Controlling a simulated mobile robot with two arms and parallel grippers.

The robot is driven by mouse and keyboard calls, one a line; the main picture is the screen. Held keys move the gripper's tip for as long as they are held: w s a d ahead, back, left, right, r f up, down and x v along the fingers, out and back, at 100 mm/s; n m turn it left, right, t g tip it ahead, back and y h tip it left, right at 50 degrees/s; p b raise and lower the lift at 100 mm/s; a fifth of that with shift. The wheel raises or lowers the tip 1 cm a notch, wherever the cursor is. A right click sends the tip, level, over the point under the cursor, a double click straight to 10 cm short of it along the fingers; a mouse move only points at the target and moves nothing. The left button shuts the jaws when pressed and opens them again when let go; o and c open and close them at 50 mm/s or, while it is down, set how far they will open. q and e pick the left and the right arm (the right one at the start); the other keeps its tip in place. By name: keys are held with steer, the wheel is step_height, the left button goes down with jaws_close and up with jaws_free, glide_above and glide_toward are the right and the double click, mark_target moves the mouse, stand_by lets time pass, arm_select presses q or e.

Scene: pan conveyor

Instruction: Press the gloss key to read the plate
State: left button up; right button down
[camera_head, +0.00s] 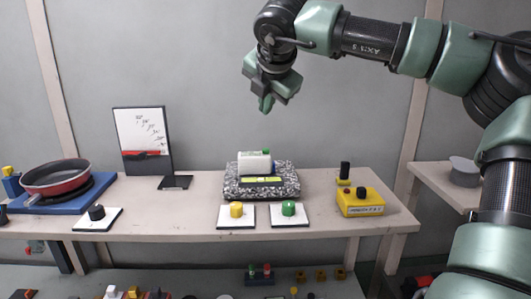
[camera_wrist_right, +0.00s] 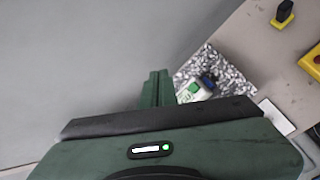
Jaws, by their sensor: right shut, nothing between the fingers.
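A small white meter (camera_head: 254,161) with a green key (camera_head: 266,152) on top sits on a speckled stone plate (camera_head: 231,183) in the middle of the bench. A dark piece with a yellow-green strip (camera_head: 262,181) is at its front. In the right wrist view the white meter (camera_wrist_right: 203,94), its green key (camera_wrist_right: 194,87) and the speckled plate (camera_wrist_right: 232,78) show just right of the fingers. My right gripper (camera_head: 266,103) is shut and empty, pointing down in the air above the meter, apart from it. My left gripper is not in view.
Yellow (camera_head: 236,210) and green (camera_head: 288,208) knobs on white pads stand in front of the plate. A yellow box (camera_head: 360,204) with a black button is at right. A tilted chart board (camera_head: 142,130) and a red pan (camera_head: 57,177) are at left. The air around the gripper is clear.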

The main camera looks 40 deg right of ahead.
steer(key=b, duration=0.4)
glide_above(266, 155)
step_height(266, 155, down, 6)
steer(key=shift+f, duration=0.15)
steer(key=shift+f+b, duration=0.25)
steer(key=shift+b, duration=0.2)
stand_by(0.5)
stand_by(0.7)
steer(key=shift+f+b, duration=0.35)
steer(key=shift+b, duration=0.4)
steer(key=shift+f+b, duration=0.55)
steer(key=shift+b, duration=0.2)
stand_by(0.6)
steer(key=shift+r, duration=0.1)
steer(key=shift+r+p, duration=0.4)
steer(key=shift+r, duration=0.45)
